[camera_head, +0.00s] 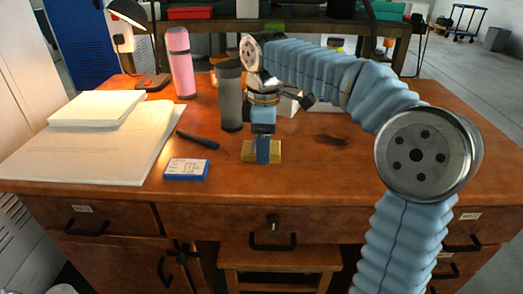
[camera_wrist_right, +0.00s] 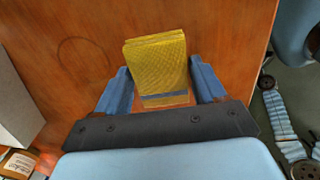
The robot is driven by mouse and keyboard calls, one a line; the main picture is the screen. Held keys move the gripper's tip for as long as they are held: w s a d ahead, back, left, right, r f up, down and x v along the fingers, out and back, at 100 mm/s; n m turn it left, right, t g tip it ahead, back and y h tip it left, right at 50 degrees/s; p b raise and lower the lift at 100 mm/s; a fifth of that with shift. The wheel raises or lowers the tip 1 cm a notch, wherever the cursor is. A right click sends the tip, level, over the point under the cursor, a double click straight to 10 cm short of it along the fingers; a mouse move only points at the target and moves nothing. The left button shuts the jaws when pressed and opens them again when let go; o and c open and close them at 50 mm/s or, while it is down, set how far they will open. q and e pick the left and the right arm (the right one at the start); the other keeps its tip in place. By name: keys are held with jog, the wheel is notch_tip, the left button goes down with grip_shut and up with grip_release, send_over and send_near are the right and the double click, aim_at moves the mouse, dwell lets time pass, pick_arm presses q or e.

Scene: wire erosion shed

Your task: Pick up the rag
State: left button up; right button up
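The rag (camera_wrist_right: 155,65) is a folded yellow cloth. In the right wrist view it lies between the two blue fingers of my right gripper (camera_wrist_right: 160,82) and nearly fills the gap. Whether the fingers press on it I cannot tell. In the head view the rag (camera_head: 275,152) is at the tabletop, partly hidden behind a finger of my right gripper (camera_head: 263,152), which points straight down over it. My left gripper is not in view.
On the wooden desk (camera_head: 330,170), a blue-edged card block (camera_head: 186,169), a dark pen (camera_head: 198,140), a grey cup (camera_head: 230,95), a pink bottle (camera_head: 181,62) and papers (camera_head: 90,150) stand or lie left of the rag. The desk's right side is mostly clear.

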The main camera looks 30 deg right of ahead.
jog(key=c, duration=0.6)
jog(key=shift+r, duration=0.1)
jog(key=shift+r, duration=0.25)
notch_tip(320, 180, up, 3)
jog(key=shift+r+p, duration=0.1)
jog(key=shift+p, duration=0.35)
jog(key=s+r, duration=0.3)
jog(key=s, duration=0.1)
jog(key=s+r, duration=0.3)
jog(key=s, duration=0.2)
jog(key=s+r, duration=0.3)
jog(key=s, duration=0.2)
jog(key=shift+a, duration=0.35)
